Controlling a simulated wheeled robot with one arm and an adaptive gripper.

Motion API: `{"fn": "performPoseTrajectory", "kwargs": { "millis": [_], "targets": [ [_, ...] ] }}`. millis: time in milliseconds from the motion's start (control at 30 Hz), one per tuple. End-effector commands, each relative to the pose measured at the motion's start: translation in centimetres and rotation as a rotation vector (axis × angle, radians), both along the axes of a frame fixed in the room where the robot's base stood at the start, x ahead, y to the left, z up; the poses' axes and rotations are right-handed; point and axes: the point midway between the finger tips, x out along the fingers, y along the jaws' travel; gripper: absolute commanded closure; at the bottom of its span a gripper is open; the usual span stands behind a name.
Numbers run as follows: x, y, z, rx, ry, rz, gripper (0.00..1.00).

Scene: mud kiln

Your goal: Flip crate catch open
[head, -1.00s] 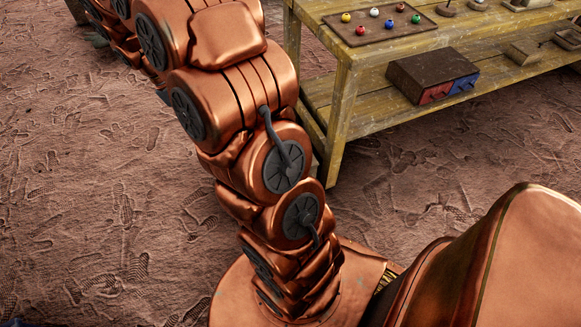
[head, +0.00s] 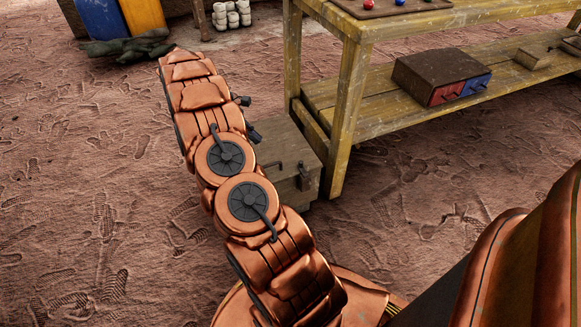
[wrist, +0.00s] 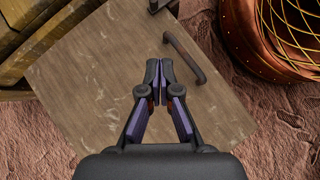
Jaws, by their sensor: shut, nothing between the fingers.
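A grey-brown wooden crate (head: 286,143) stands on the ground beside the yellow table's leg, partly hidden by my arm in the head view. A small dark catch (head: 304,175) shows at its right-hand face, by the top edge. In the wrist view the crate's lid (wrist: 95,75) fills the middle. A dark curved handle (wrist: 185,58) lies on it, and a dark metal piece at the lid's edge (wrist: 159,5), apparently the catch, is cut off by the frame top. My gripper (wrist: 160,68) is shut and empty over the lid, left of the handle. The head view does not show its fingers clearly.
A yellow wooden table (head: 350,95) stands close beside the crate, with a dark box with red and blue drawers (head: 440,75) on its lower shelf. A rounded copper part with yellow lines (wrist: 275,35) is at the wrist view's upper right. Footprinted ground left of my arm is clear.

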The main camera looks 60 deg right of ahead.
Motion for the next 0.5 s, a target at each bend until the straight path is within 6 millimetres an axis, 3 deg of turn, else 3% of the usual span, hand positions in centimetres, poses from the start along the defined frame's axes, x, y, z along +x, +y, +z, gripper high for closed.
{"fn": "performPoseTrajectory", "kwargs": {
  "millis": [33,100,500],
  "targets": [
    [-0.19,-0.52,-1.17,-0.003,0.010,-0.002,1.00],
    [-0.29,-0.98,-1.60,-0.005,0.016,-0.004,1.00],
    [-0.39,-1.28,-1.76,-0.006,0.021,-0.003,1.00]
  ]
}}
